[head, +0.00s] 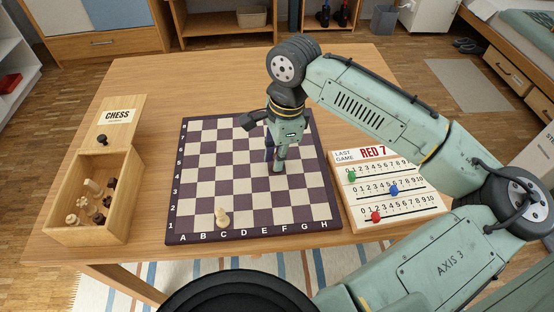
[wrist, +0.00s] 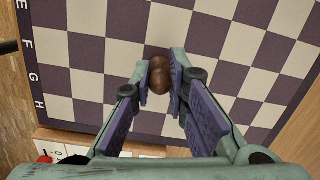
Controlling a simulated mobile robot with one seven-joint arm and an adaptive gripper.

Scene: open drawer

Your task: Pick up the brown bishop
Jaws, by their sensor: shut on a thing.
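The brown bishop (wrist: 159,75) shows in the wrist view between my two fingertips, seen from above, with both fingers against its sides. My gripper (wrist: 160,82) is shut on it, over the chessboard (wrist: 132,55). In the head view my gripper (head: 274,165) points down at the right-centre of the chessboard (head: 300,218). The bishop is mostly hidden by the fingers there. I cannot tell whether its base touches the board.
A score board (head: 395,215) with coloured pegs lies right. The table behind the chessboard is clear.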

